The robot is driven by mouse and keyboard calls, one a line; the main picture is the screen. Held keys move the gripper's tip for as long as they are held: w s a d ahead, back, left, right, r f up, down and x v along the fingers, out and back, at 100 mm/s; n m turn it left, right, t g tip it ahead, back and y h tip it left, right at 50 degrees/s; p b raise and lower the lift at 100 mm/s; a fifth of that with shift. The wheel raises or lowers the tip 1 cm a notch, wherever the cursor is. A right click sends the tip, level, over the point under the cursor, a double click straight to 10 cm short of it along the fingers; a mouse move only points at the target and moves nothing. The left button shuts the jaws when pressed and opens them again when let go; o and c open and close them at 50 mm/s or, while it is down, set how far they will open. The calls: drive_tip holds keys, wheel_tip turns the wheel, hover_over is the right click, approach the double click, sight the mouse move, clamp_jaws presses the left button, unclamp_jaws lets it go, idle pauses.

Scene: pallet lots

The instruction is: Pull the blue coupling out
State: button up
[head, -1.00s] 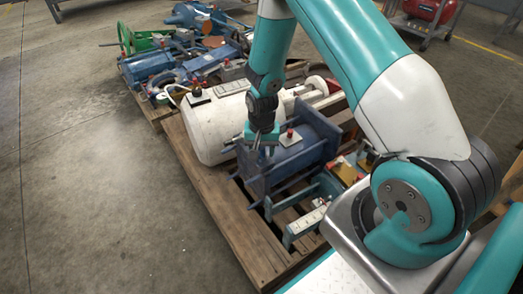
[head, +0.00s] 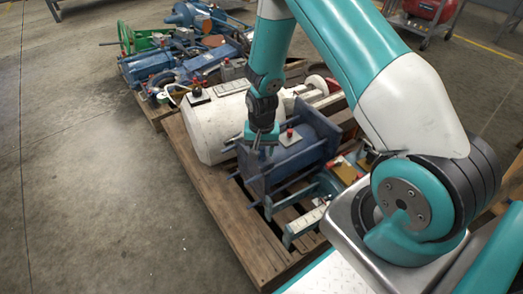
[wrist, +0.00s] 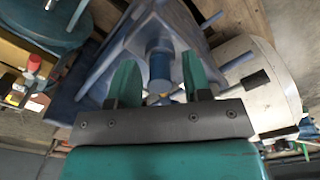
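The blue coupling (wrist: 160,66) is a short blue cylinder on a blue frame in the wrist view. My gripper (wrist: 157,72) has its two teal fingers apart, one on each side of the coupling in the picture. Gaps show between the fingers and the coupling, and I see no contact. A small brass-coloured part shows below it, near the gripper's base. In the head view, my gripper (head: 262,146) points down at the near end of the blue machine (head: 312,146); the coupling cannot be made out clearly there.
A white cylindrical tank (head: 211,128) stands left of the blue machine on a wooden pallet (head: 232,213). Blue rods stick out around the machine's frame. More blue and green machinery (head: 150,62) lies behind. The concrete floor (head: 90,190) at left is clear.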

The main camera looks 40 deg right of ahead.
clamp_jaws()
drive_tip(key=shift+r, duration=0.1)
drive_tip(key=shift+r+p, duration=2.7)
drive_tip(key=shift+r, duration=0.25)
